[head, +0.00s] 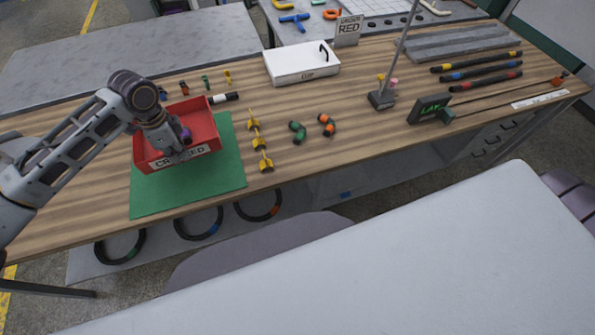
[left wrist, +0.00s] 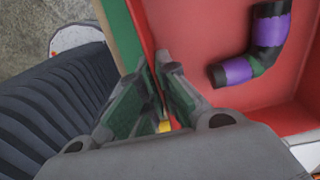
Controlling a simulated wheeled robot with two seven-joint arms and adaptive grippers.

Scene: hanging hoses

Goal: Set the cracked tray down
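The red cracked tray (head: 205,127), its front label partly hidden by my gripper, is over the green mat (head: 190,195) at the left of the bench. I cannot tell whether its bottom touches the mat. My left gripper (head: 180,152) reaches down at the tray's front wall. In the left wrist view the fingers (left wrist: 160,95) of my left gripper close on both sides of the tray's red wall (left wrist: 145,30). A dark bent hose piece with purple bands (left wrist: 258,45) lies inside the tray. My right gripper is not in view.
Yellow fittings (head: 256,143) stand right of the mat, with short green and orange hose pieces (head: 326,125) beyond. A white lidded box (head: 302,65) is behind. Small coloured parts (head: 206,83) lie behind the tray. Black hoops (head: 198,224) hang below the front edge.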

